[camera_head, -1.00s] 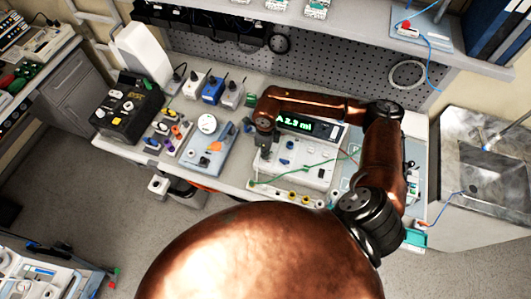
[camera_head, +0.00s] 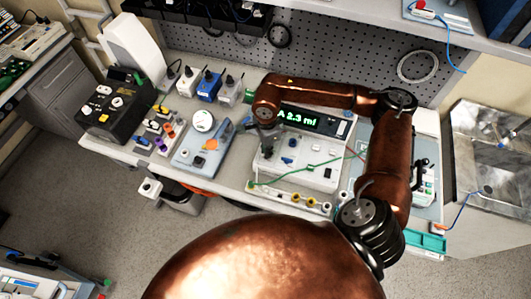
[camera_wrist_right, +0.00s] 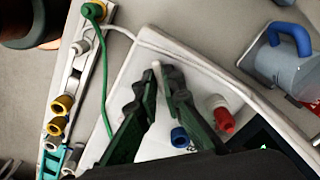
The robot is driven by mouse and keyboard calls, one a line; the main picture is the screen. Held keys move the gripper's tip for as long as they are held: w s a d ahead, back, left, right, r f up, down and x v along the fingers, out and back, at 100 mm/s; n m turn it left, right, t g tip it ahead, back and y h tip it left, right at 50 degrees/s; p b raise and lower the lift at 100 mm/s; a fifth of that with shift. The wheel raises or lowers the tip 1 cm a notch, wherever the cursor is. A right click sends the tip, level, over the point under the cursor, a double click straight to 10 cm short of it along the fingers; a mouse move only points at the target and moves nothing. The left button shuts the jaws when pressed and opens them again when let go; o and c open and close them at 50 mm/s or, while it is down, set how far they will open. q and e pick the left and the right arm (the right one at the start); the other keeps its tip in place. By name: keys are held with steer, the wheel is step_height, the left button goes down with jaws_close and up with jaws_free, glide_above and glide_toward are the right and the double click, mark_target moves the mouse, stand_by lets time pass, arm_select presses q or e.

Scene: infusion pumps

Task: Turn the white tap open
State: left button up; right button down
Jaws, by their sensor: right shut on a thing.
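The pump (camera_head: 315,172) stands on the bench, with a lit green display reading "A 2.3 ml". My right gripper (camera_head: 267,152) reaches down over the left part of its panel. In the right wrist view the fingers of this gripper (camera_wrist_right: 160,74) are shut on a small white tap (camera_wrist_right: 156,66), of which only a narrow end shows between the fingertips. A blue knob (camera_wrist_right: 180,138) and a red tap (camera_wrist_right: 220,114) sit beside the fingers on the same panel. The tap's angle cannot be told. My left gripper is not in view.
A rail with yellow (camera_wrist_right: 62,104) and green (camera_wrist_right: 92,12) fittings runs along the pump's front edge, and a green tube (camera_wrist_right: 108,85) crosses nearby. A grey device with a blue handle (camera_wrist_right: 289,40) stands close by. A sink (camera_head: 490,150) is at the right.

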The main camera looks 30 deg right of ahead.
steer(key=shift+w+d+r+n+b, duration=0.1)
steer(key=shift+w+r+n+b, duration=0.05)
steer(key=shift+n+b, duration=0.25)
steer(key=shift+r, duration=0.1)
steer(key=c, duration=2.1)
jaws_free()
step_height(320, 180, up, 12)
steer(key=shift+f, duration=0.15)
